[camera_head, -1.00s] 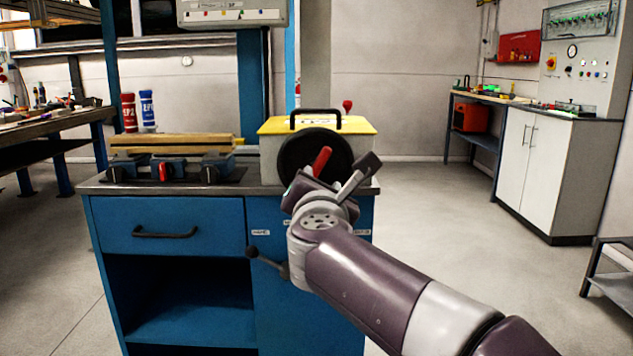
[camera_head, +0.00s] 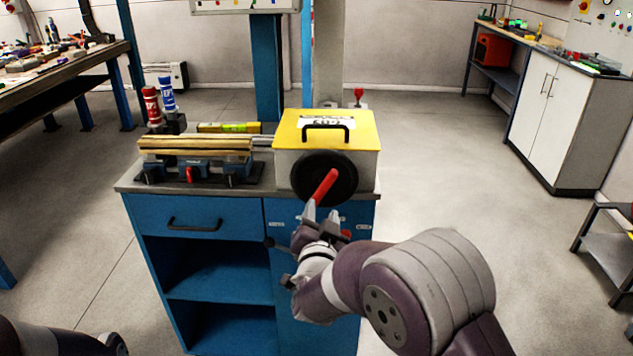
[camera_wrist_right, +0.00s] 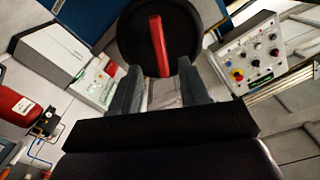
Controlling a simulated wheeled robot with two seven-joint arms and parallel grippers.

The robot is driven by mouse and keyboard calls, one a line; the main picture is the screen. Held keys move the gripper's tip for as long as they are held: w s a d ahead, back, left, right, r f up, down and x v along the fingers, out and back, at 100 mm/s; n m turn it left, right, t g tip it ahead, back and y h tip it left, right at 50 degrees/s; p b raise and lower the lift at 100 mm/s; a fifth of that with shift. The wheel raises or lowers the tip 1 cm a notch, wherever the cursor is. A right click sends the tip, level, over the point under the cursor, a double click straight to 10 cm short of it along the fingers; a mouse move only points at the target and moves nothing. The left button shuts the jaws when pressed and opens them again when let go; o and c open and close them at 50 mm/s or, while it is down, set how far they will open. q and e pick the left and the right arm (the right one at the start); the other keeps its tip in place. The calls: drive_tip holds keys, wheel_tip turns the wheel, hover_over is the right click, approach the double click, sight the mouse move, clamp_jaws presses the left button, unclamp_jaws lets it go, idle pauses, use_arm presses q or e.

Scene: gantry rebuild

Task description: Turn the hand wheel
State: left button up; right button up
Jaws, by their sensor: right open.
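The hand wheel (camera_head: 343,180) is a black disc on the front of a white box with a yellow lid (camera_head: 350,124). A red handle (camera_head: 325,186) sticks out from it towards me. In the right wrist view the wheel (camera_wrist_right: 188,38) is ahead at the top, with the red handle (camera_wrist_right: 159,45) between the finger lines. My right gripper (camera_head: 320,212) is open just below and in front of the wheel, with its fingertips near the handle's lower end. Whether they touch it I cannot tell. A part of my left arm shows at the lower left; its gripper is not in view.
The box stands on a blue cabinet (camera_head: 190,255) with open shelves. Left of it are a vise-like fixture with wooden bars (camera_head: 195,145) and red and blue bottles (camera_head: 151,106). A workbench (camera_head: 70,60) is at the left.

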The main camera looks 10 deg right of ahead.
sight(323, 186)
drive_tip(key=x, duration=1.1)
drive_tip(key=shift+w, duration=0.1)
drive_tip(key=shift+f, duration=0.1)
clamp_jaws()
